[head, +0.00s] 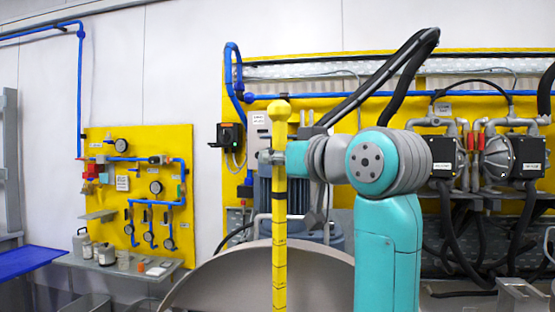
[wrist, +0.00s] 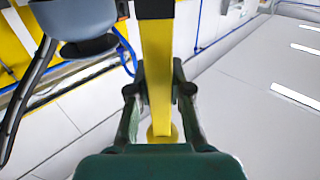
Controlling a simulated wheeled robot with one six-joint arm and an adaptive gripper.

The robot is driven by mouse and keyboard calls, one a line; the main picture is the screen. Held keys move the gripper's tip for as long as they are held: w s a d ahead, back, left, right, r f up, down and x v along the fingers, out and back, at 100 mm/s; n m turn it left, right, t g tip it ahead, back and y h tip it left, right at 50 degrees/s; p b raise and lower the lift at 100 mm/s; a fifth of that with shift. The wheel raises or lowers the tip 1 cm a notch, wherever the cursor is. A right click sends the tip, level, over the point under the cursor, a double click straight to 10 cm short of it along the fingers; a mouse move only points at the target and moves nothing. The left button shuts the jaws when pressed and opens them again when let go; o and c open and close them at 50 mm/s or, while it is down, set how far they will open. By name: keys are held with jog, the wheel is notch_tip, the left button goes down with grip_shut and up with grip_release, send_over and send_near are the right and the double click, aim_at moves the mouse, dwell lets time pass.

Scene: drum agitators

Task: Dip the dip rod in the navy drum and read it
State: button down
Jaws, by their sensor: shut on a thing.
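The yellow dip rod (head: 280,220) stands upright in the head view, with dark marks along it and a yellow knob at its top. My gripper (head: 268,157) is shut on the rod below the knob. In the wrist view the rod (wrist: 157,75) runs between the two fingers of my gripper (wrist: 160,88). The rod's lower end is outside the head view. A large grey rounded rim (head: 230,270) shows behind the rod; I cannot tell whether it belongs to a drum. No navy drum can be made out for certain.
A yellow panel (head: 140,140) with gauges and blue pipes hangs at the left, above a shelf with small containers (head: 107,255). A blue tray (head: 25,262) is at the far left. Pumps (head: 512,157) and black hoses fill the right. A blue-grey motor (head: 300,195) stands behind the rod.

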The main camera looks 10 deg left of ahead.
notch_tip(320, 180, down, 31)
jog(key=shift+f, duration=0.2)
dwell(1.5)
jog(key=shift+f, duration=1.65)
dwell(1.5)
jog(key=shift+r, duration=0.15)
dwell(0.7)
jog(key=shift+r, duration=0.9)
